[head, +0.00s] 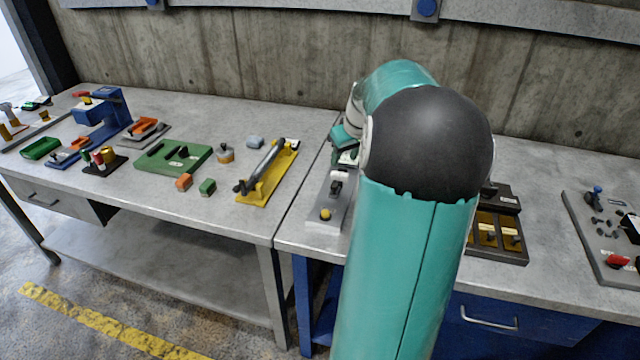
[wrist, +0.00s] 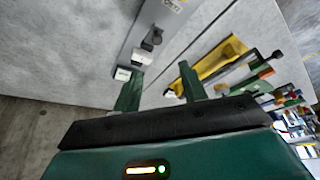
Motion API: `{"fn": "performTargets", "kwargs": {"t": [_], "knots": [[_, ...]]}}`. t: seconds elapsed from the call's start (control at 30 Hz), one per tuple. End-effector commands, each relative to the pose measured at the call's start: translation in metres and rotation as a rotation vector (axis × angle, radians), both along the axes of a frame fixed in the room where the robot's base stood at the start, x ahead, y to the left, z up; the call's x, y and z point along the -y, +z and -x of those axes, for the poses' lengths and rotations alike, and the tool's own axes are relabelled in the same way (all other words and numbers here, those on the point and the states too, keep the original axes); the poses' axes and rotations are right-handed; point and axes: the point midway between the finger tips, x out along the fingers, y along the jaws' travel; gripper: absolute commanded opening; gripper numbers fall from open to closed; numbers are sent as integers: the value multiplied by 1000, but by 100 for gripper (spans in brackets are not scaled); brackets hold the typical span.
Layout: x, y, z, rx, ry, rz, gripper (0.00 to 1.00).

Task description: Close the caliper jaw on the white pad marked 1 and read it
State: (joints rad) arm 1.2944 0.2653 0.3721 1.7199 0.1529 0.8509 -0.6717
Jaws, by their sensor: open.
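In the wrist view the plate (wrist: 150,22) carries a dark knob or slider (wrist: 152,39) and two small white pads, one (wrist: 122,73) beside the left finger and one (wrist: 142,57) nearer the dark knob. The pad markings are too small to read. My gripper (wrist: 160,72) is open and empty, close to the pads; no contact is clear. In the head view my arm partly hides it.
A yellow fixture (head: 262,185) with a grey bar stands left of the gap between tables. Green plate (head: 172,158), small blocks and a blue vise (head: 105,115) lie further left. A dark tray (head: 497,238) and a grey panel (head: 605,225) sit right. A concrete wall (head: 250,55) stands behind.

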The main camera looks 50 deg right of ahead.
Motion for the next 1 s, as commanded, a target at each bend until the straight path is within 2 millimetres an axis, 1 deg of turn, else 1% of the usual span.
{"fn": "performTargets", "kwargs": {"t": [0.03, 0.1, 0.27, 0.37, 0.7, 0.8, 0.9, 1.0], "knots": [[6, -1, 4, 2, -9, -1, 42], [10, -3, 6, 4, -13, -2, 42], [15, -13, 6, 4, -18, -4, 42], [18, -28, 2, 3, -21, -6, 42], [26, -90, -23, 3, -19, -5, 42], [28, -106, -30, 4, -18, -4, 42], [29, -119, -36, 5, -17, -4, 42], [30, -126, -39, 4, -17, -2, 42]]}}
